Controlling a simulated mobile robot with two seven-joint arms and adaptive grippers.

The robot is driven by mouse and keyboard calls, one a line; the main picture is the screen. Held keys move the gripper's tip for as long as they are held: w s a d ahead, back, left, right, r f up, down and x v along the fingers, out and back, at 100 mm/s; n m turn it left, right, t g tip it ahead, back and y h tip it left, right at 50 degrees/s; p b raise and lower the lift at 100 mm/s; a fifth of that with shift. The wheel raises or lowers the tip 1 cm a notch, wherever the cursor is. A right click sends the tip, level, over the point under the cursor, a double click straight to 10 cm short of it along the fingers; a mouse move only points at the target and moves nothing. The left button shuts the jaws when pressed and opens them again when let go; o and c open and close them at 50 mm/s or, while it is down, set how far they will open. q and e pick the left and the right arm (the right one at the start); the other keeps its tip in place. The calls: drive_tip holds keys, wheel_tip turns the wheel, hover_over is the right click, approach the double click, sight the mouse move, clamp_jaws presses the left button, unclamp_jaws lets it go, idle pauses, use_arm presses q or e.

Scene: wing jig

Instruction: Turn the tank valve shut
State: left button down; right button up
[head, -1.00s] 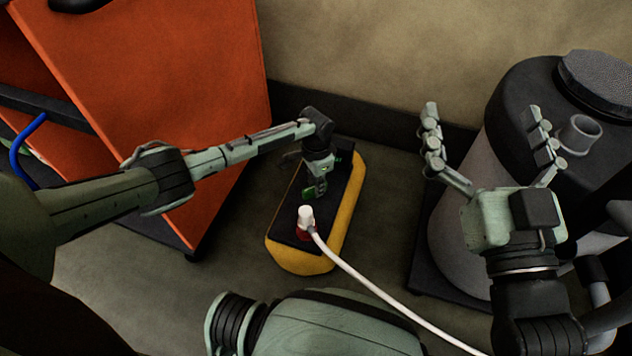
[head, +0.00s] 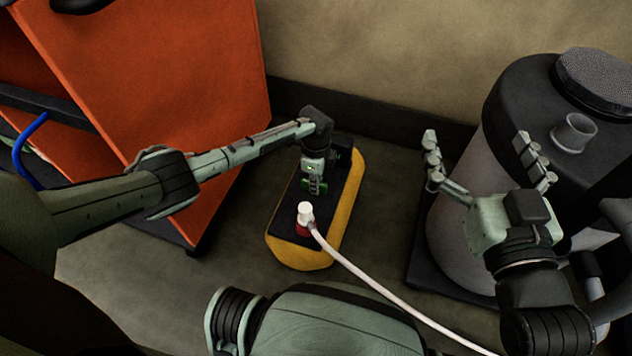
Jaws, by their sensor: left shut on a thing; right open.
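The yellow tank (head: 345,220) with a dark top lies on the floor at the middle of the head view. My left gripper (head: 317,188) points down over the dark top, behind the white hose fitting. It is shut on a small part there, apparently the tank valve, which its fingers hide almost entirely. The white fitting (head: 306,212) with a red base stands at the tank's near end, just in front of the gripper and apart from it. My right gripper (head: 482,155) is open and empty, held up at the right, away from the yellow tank.
A white hose (head: 375,286) runs from the fitting to the lower right. An orange cabinet (head: 170,80) stands at the left. A large grey drum with a black lid (head: 520,100) stands at the right, behind my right gripper. Bare floor lies left of the tank.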

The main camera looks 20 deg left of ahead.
use_arm(q)
drive_tip(key=shift+m, duration=0.4)
drive_tip(key=c, duration=1.5)
unclamp_jaws()
drive_tip(key=shift+c, duration=0.2)
wheel_tip(320, 180, up, 12)
drive_tip(key=shift+s, duration=0.1)
